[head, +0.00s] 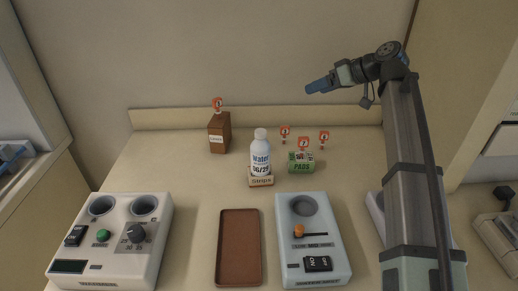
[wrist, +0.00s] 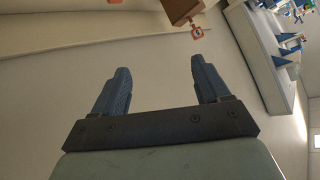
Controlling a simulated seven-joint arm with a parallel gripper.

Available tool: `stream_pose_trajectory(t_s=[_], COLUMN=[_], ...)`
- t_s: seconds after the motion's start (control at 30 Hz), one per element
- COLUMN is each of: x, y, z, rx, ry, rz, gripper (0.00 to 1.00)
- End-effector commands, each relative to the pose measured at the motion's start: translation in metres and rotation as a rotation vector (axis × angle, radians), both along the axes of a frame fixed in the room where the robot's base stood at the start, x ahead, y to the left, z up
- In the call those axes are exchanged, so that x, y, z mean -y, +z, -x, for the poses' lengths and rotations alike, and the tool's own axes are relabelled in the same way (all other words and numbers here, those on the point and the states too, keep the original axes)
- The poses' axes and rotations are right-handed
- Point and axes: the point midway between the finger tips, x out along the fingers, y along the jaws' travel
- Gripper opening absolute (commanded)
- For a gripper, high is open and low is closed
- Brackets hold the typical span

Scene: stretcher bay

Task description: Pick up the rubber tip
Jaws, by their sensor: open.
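I cannot make out a rubber tip for certain in either view. Small red-and-white tags stand at the back of the counter, one (head: 217,103) above the brown box and another (head: 285,130) near the green pads box; what they are attached to is too small to tell. My gripper (head: 310,88) is raised high above the back right of the counter, pointing left, away from everything on it. In the wrist view my gripper (wrist: 160,66) shows two blue fingers wide apart with nothing between them.
On the counter (head: 180,180) stand a brown box (head: 218,138), a water bottle (head: 261,158) on a small labelled block, and a green pads box (head: 301,166). In front are a white control unit (head: 160,215), an empty-looking brown tray (head: 239,250) and a pale blue unit (head: 335,262).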

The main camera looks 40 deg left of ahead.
Motion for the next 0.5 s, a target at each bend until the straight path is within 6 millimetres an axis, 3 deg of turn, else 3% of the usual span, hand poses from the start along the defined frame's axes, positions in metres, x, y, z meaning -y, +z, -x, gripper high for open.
stream_pose_trajectory(t_s=[0.03, 0.2, 0.5], x=[-0.018, -0.062, -0.108], y=[-0.014, -0.06, -0.111], z=[0.009, 0.036, 0.074], rx=[0.018, 0.102, 0.241], ry=[0.017, 0.054, 0.099], rz=[0.054, 0.241, 0.48], gripper=[0.75, 0.75, 0.75])
